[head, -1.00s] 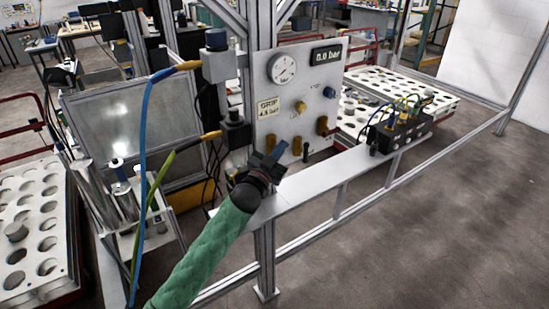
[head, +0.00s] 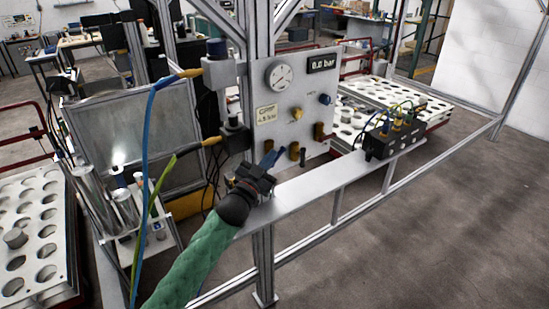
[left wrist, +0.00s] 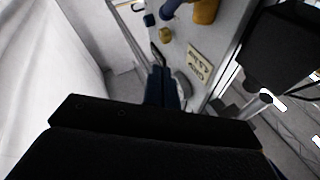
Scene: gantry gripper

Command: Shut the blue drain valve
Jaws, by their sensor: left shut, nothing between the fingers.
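The blue drain valve's lever (head: 273,156) sits low on the left of the pale panel, by a brass body (head: 268,145). It slants from upper right to lower left. In the left wrist view a blue-violet lever (left wrist: 172,9) shows at the top edge beside a brass body (left wrist: 205,11), partly cut off. My left gripper (head: 256,172) is just below and in front of the lever in the head view; whether it touches is unclear there. In the left wrist view its dark blue fingers (left wrist: 161,72) are shut, empty and apart from the lever. My right gripper is not in view.
The panel (head: 290,128) carries a gauge (head: 280,74), a display (head: 323,64) reading 0.0 bar, a yellow knob (head: 297,114) and a blue knob (head: 325,99). A metal rail (head: 320,177) runs below, bearing a black valve block (head: 390,140). Blue and yellow-green hoses hang left.

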